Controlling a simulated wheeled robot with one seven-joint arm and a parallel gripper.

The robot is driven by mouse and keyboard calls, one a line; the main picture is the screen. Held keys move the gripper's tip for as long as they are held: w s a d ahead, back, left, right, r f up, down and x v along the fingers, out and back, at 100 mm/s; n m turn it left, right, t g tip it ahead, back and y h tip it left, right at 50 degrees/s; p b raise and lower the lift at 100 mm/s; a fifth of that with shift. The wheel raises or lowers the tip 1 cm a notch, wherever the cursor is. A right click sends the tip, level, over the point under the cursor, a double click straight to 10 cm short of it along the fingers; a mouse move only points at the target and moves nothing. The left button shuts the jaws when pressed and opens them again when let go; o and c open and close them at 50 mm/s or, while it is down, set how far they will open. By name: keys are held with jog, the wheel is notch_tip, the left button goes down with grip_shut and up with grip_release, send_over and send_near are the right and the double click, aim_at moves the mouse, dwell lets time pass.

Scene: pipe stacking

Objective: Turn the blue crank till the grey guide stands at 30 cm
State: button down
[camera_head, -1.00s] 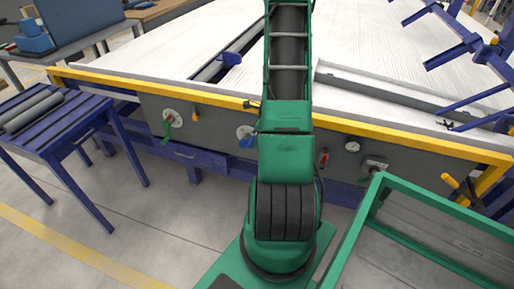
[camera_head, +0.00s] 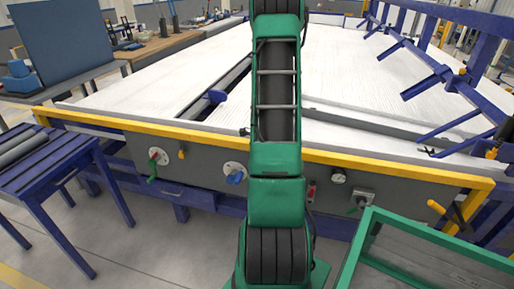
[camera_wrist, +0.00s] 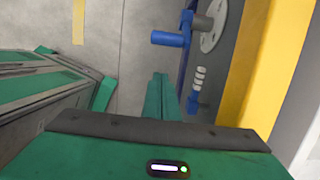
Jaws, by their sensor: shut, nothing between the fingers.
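The blue crank (camera_head: 236,175) sits on a round pale plate on the table's grey front panel, just left of my arm in the head view. In the wrist view the blue crank handle (camera_wrist: 170,39) sticks out to the left of its plate, above and slightly right of my fingertips. My gripper (camera_wrist: 159,80) is shut and empty, with its green fingers together and apart from the crank handle. It is not visible in the head view. Two long grey bars lie on the white table, one at left (camera_head: 228,88) and one at right (camera_head: 380,125). I cannot tell which is the guide, and no scale is readable.
A yellow rail (camera_head: 390,168) runs along the table's front edge. A green-handled crank (camera_head: 153,165) is further left on the panel. A green-framed case (camera_head: 420,235) stands front right, and a blue rack (camera_head: 50,165) with pipes stands at left.

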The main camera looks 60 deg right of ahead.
jog(key=w+a+v, duration=0.1)
jog(key=v, duration=1.2)
jog(key=shift+d+r, duration=0.15)
jog(key=shift+d, duration=0.1)
jog(key=s+a+r+n+g, duration=0.1)
jog(key=a+r+n, duration=0.45)
jog(key=a, duration=0.25)
jog(key=s+a+r+n+g, duration=0.1)
jog(key=a+r+n, duration=0.3)
jog(key=a+n, duration=0.3)
jog(key=s+a+r+n, duration=0.2)
jog(key=s+a+n, duration=0.8)
jog(key=a+n, duration=0.2)
jog(key=shift+a+r+n+h, duration=0.3)
jog(key=shift+a+r+n, duration=0.1)
jog(key=shift+n, duration=0.35)
jog(key=shift+s, duration=0.1)
